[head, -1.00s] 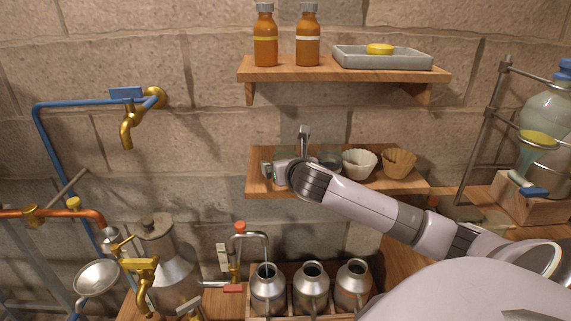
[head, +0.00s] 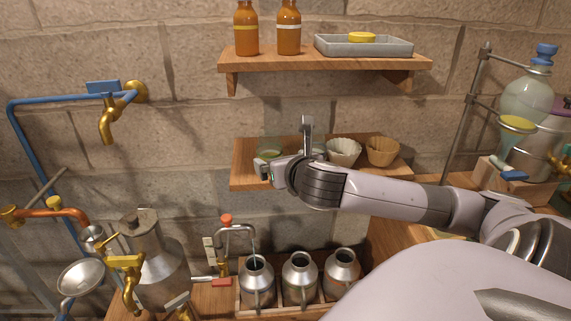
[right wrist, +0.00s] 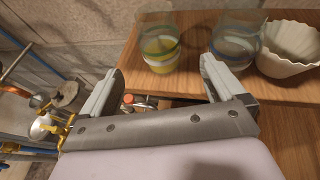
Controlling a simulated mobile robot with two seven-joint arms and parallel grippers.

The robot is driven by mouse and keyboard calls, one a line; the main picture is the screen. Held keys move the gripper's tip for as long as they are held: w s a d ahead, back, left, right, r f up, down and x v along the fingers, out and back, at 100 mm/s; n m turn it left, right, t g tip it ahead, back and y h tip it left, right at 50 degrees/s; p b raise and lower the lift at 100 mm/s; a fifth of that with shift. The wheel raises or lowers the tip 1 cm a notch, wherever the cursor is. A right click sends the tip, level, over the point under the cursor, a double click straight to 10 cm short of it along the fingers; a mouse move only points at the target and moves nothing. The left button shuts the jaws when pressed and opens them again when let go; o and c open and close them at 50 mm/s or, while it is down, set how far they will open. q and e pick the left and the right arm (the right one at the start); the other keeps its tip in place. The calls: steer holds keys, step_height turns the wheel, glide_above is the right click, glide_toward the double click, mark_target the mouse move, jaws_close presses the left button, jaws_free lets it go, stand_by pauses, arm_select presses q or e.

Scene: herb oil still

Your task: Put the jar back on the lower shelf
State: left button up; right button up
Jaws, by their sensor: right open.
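A clear glass jar with yellow contents and a green band stands upright on the lower shelf (head: 240,180), near its left end. The jar (head: 268,148) also shows in the right wrist view (right wrist: 160,45). A second clear jar (right wrist: 235,42) with a blue band stands to its right; in the head view my arm mostly hides it. My right gripper (right wrist: 160,70) is open and empty in front of the shelf. Its fingers are spread wide, with the yellow jar beyond the gap and the right finger close to the second jar. My left gripper is not in view.
The upper shelf (head: 300,61) holds two amber bottles and a grey tray (head: 365,50). Metal cans (head: 300,278) stand below. Taps and blue pipe (head: 60,100) are at left.

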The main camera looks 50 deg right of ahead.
steer(key=s+a+f+m+g+y, duration=0.1)
steer(key=s+a+f+m+y, duration=0.2)
steer(key=a+f+m, duration=0.5)
steer(key=s+a+f+m+g+y, duration=0.1)
steer(key=s+a+f+m+y, duration=0.25)
steer(key=f, duration=0.75)
steer(key=s+a+f+m+y, duration=0.2)
steer(key=s+a+f+m, duration=0.8)
steer(key=m, duration=0.7)
steer(key=shift+s+f, duration=0.45)
steer(key=shift+f, duration=0.5)
